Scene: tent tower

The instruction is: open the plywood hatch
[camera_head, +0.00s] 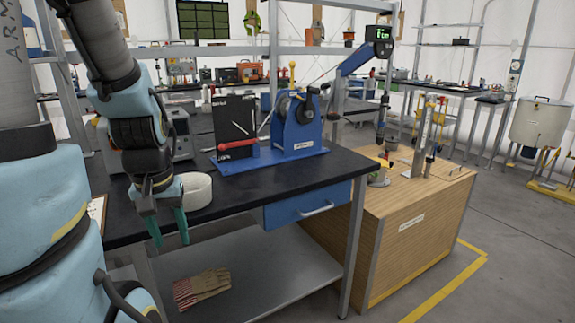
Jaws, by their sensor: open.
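A plywood cabinet (400,260) stands right of the black-topped workbench, with a pale wood-grain front and a small white label. Its plywood top (440,187) carries tools and fixtures. I cannot clearly make out which panel is the hatch, or any open gap in the plywood. My gripper (169,238) points down at the left, with its two teal fingers apart and nothing between them. It is at the workbench's front edge, well left of the plywood cabinet and not touching it.
A blue drawer (308,205) hangs beneath. Gloves (202,289) lie on the lower shelf. Grey floor right of the cabinet is clear, with yellow lines.

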